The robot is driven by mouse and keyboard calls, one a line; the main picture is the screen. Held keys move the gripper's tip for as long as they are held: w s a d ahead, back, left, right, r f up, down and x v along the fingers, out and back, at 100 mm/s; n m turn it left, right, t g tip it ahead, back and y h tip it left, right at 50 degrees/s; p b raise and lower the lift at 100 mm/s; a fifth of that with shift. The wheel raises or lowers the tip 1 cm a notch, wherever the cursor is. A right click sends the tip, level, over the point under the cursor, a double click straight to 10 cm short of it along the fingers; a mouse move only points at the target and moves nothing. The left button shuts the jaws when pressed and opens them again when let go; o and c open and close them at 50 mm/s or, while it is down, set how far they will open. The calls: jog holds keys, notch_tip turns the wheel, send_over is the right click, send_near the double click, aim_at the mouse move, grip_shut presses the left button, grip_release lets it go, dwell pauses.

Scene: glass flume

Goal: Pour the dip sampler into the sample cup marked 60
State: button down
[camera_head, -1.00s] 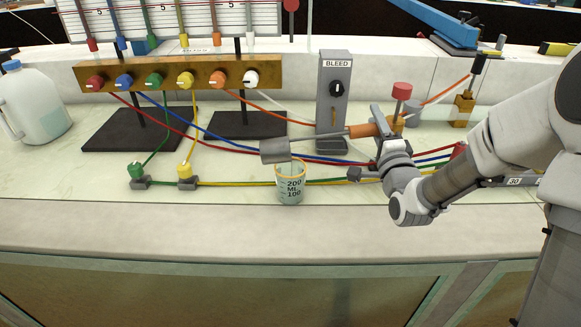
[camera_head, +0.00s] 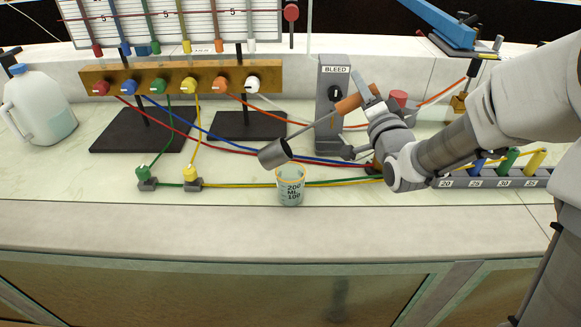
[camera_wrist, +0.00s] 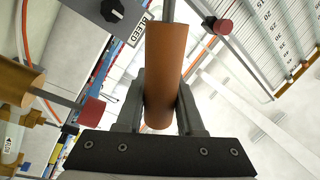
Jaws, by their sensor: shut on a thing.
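My gripper (camera_head: 368,97) is shut on the orange-brown handle of the dip sampler (camera_head: 357,98); the handle also shows between the two fingers in the wrist view (camera_wrist: 163,75). The sampler's rod slopes down left to its grey metal cup (camera_head: 274,153), which is tilted, just above and slightly left of the sample cup. No stream of liquid shows. A clear sample cup (camera_head: 290,192) with an orange-yellow rim stands upright near the counter's front edge. Its side reads 200, ML and 100; I see no 60 on it.
The grey BLEED post (camera_head: 333,110) stands behind the sampler. Coloured tubes run across the counter behind the sample cup. A numbered rack (camera_head: 490,181) is at the right, a white jug (camera_head: 40,105) at the far left. The front left counter is clear.

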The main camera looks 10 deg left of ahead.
jog(key=s+a+r+n, duration=0.2)
jog(key=a+r+n, duration=0.1)
jog(key=a, duration=0.3)
jog(key=s+a+r+n+g+b, duration=0.1)
jog(key=a+r+n, duration=0.2)
jog(key=a+n, duration=0.2)
jog(key=s+a+r+n+g+b, duration=0.1)
jog(key=s+a+r+n, duration=0.1)
jog(key=a, duration=0.5)
jog(key=shift+s+a+r+n+y, duration=0.15)
jog(key=shift+s+r+n+y, duration=0.25)
jog(key=shift+r+n, duration=0.7)
